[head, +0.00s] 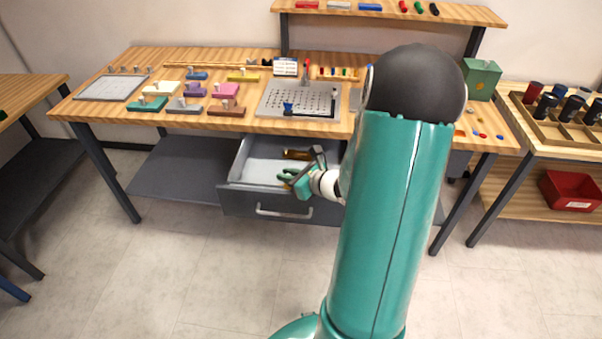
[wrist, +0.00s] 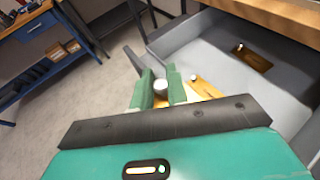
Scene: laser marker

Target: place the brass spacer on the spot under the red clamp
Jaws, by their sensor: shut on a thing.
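My gripper (head: 284,176) is over the front of the open drawer. In the wrist view its green fingers (wrist: 161,88) are closed on a pale round knob, with a brass-coloured piece (wrist: 205,89) showing behind and beside them. I take this to be the brass spacer; the fingers hide part of it.
The grey drawer (head: 262,172) stands pulled out below the bench top (head: 245,123). A blue clamp (head: 288,107) and a black part sit on the plate's front. Coloured knobbed blocks (head: 226,90) lie left of it. A shelf (head: 440,12) overhangs the bench's back.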

